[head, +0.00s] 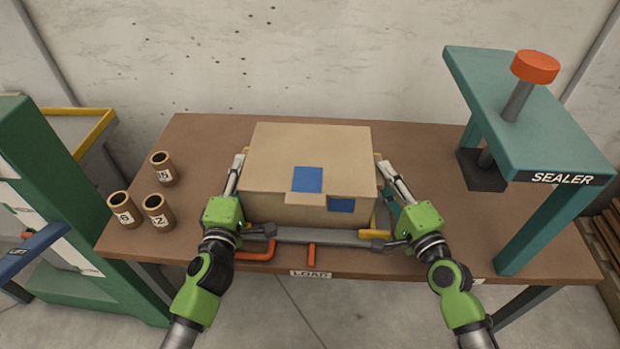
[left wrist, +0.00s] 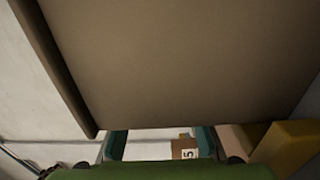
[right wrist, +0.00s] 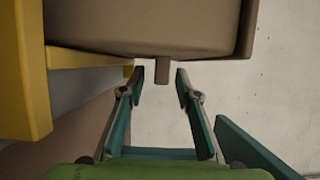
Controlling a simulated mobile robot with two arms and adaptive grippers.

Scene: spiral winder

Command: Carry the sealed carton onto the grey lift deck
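The carton (head: 310,160) is a closed brown box with blue patches on its top and front. It sits near the middle of the brown table, behind a grey bar (head: 320,236). My left gripper (head: 237,170) is at the carton's left side, its fingers apart; the carton hides their tips in the left wrist view. My right gripper (right wrist: 160,75) is at the carton's right side, open, with a small brown tab (right wrist: 162,72) between or just beyond its fingertips. A grey surface with a yellow rim (head: 95,130) stands at far left; I cannot tell whether it is the lift deck.
Several numbered brown tubes (head: 161,212) stand on the table's left end. A teal sealer (head: 535,130) with an orange knob rises at right. A green frame (head: 50,190) stands left of the table. Yellow pieces (right wrist: 30,70) and orange handles (head: 257,252) are near the carton.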

